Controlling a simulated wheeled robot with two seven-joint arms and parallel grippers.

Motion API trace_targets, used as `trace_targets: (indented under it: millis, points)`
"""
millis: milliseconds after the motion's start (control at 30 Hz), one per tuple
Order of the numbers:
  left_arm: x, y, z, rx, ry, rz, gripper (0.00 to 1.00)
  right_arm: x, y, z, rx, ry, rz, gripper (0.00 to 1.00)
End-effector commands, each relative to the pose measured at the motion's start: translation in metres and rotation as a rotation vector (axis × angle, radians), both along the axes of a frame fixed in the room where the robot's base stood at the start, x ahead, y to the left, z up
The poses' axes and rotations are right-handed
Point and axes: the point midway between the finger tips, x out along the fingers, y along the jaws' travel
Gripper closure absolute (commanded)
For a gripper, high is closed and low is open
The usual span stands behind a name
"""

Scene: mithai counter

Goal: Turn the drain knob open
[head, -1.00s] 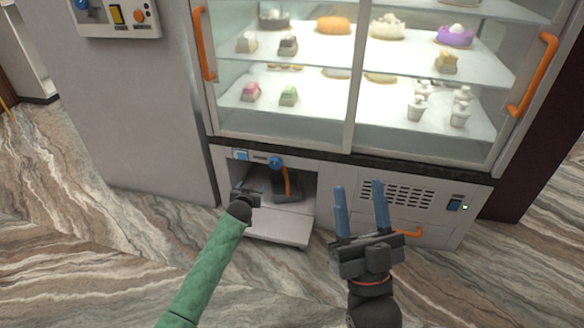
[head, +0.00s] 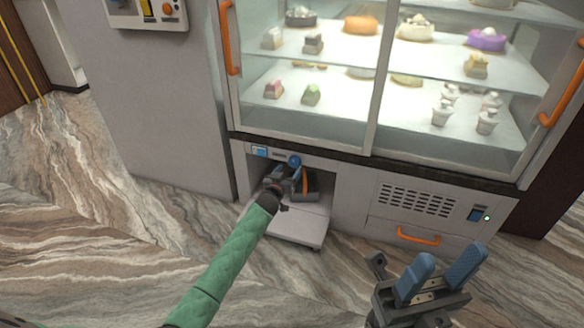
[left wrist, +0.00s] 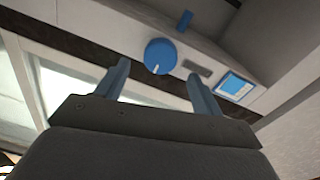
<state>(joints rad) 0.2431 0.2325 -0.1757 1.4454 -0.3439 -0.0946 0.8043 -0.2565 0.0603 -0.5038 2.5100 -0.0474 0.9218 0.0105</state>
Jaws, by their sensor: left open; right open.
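The drain knob is a round blue knob (head: 294,160) with a white mark, on the strip above the open compartment at the base of the display case. It also shows in the left wrist view (left wrist: 160,56), a little beyond and between the fingertips. My left gripper (head: 285,173) is just below and in front of the knob. In the left wrist view its blue fingers (left wrist: 158,76) are spread with nothing between them. I cannot tell whether a finger touches the knob. My right gripper (head: 448,266) is open and empty at lower right, away from the case.
The compartment holds a dark container with an orange handle (head: 306,184), and its flap (head: 300,230) is folded down. A blue-and-white label (left wrist: 236,86) is beside the knob. A vented panel (head: 415,200) with an orange handle (head: 418,238) is to the right. Glass doors stand above.

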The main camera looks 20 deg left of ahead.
Motion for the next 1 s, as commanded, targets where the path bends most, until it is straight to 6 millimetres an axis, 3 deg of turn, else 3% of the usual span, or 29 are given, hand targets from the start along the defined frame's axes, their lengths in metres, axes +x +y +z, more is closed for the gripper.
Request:
trace_targets:
  millis: [300,733,967,1000]
  points:
    - [0.035,-0.003,-0.001,0.001,0.0,0.001,0.33,0.001,0.003,-0.013,-0.022,0.008,-0.007,0.51]
    - [0.043,-0.004,0.0,0.0,0.001,0.001,0.33,0.001,0.004,-0.015,-0.027,0.011,-0.009,0.51]
    - [0.042,-0.003,0.0,0.0,0.001,0.001,0.76,0.001,0.004,-0.015,-0.026,0.01,-0.008,0.51]
    - [0.042,-0.003,0.0,0.0,0.001,0.001,0.77,0.001,0.004,-0.015,-0.026,0.01,-0.008,0.51]
